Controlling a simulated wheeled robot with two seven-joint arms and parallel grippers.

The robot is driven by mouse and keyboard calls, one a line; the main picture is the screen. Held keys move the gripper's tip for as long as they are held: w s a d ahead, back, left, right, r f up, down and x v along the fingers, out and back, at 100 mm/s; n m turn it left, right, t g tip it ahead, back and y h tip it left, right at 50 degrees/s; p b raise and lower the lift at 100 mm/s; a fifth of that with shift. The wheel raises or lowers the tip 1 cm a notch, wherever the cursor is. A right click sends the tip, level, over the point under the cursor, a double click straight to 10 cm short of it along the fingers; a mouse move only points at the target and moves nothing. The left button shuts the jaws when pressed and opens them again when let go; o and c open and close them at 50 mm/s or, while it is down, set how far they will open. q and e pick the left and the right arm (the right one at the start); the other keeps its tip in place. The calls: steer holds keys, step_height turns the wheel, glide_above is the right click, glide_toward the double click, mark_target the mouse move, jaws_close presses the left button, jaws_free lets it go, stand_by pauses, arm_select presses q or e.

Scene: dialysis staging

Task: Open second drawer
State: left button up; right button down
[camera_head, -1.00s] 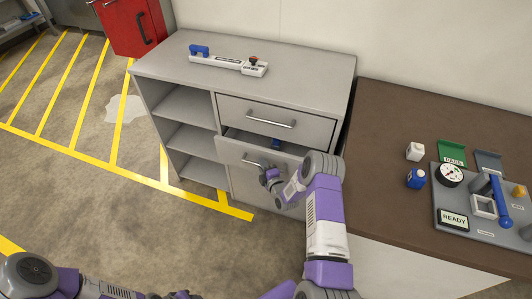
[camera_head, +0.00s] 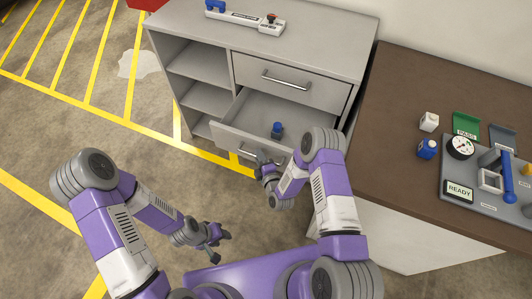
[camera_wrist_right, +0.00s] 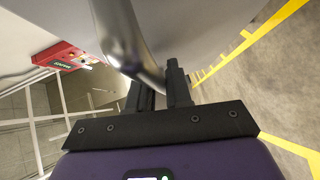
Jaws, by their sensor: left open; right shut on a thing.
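The second drawer (camera_head: 235,141) of the grey cabinet stands well pulled out below the closed top drawer (camera_head: 290,80). A small blue and grey object (camera_head: 277,130) is inside it. My right gripper (camera_head: 262,160) is at the drawer's front, shut on its metal handle (camera_head: 244,154). In the right wrist view the handle (camera_wrist_right: 122,40) runs down to between the dark fingers (camera_wrist_right: 160,92). My right forearm hides the right part of the drawer front. My left gripper (camera_head: 220,243) is open and empty, low over the floor in front of the cabinet.
A white device with a blue grip (camera_head: 243,16) lies on the cabinet top. Open shelves (camera_head: 200,65) are on the cabinet's left. A brown counter (camera_head: 400,110) at the right holds small bottles and a READY panel (camera_head: 459,190).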

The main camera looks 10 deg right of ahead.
steer(key=c, duration=1.1)
jaws_free()
steer(key=shift+c, duration=0.2)
steer(key=p+v, duration=0.2)
steer(key=v, duration=0.5)
steer(key=shift+s, duration=0.35)
